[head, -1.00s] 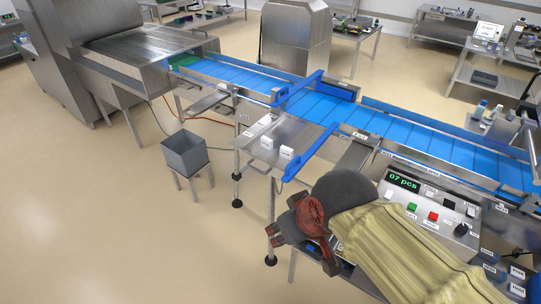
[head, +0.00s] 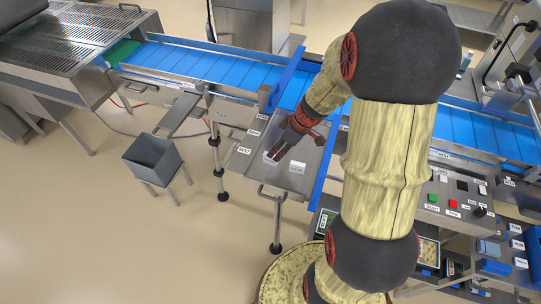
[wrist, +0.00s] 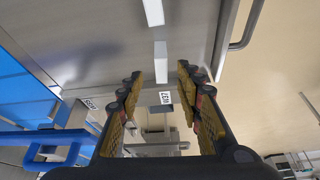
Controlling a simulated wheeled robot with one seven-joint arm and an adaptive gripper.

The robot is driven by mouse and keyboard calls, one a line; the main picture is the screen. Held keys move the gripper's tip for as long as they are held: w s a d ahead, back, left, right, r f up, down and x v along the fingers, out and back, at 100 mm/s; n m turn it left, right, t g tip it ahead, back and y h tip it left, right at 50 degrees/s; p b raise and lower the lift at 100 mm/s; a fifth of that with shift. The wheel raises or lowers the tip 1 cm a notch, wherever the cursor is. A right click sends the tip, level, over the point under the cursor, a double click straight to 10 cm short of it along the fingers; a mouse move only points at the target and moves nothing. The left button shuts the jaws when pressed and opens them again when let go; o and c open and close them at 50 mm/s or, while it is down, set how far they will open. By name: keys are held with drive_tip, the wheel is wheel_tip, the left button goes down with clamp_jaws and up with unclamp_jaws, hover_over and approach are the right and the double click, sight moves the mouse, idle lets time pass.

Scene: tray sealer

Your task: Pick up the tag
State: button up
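Two small white tag-like pieces lie on the steel side plate (head: 284,184). One white piece (head: 297,167) is in plain sight in the head view, to the right of my gripper (head: 272,155). The other white piece (head: 270,161) is at my fingertips, partly hidden by them. In the wrist view, my gripper (wrist: 160,74) is open, with a white piece (wrist: 161,62) between and just beyond its fingertips, touching neither finger. A second white piece (wrist: 153,11) lies farther along the plate. I cannot tell which is the tag.
The blue conveyor (head: 215,70) runs behind the plate, with blue guide rails (head: 288,75) close to my arm. A handle (wrist: 240,25) runs along the plate's edge. A printed label (wrist: 165,97) shows between my fingers.

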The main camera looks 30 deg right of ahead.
drive_tip(key=x, duration=0.7)
drive_tip(key=shift+w+a+f+b, duration=0.1)
drive_tip(key=shift+a+b, duration=0.05)
drive_tip(key=shift+b, duration=0.2)
drive_tip(key=shift+c, duration=0.3)
clamp_jaws()
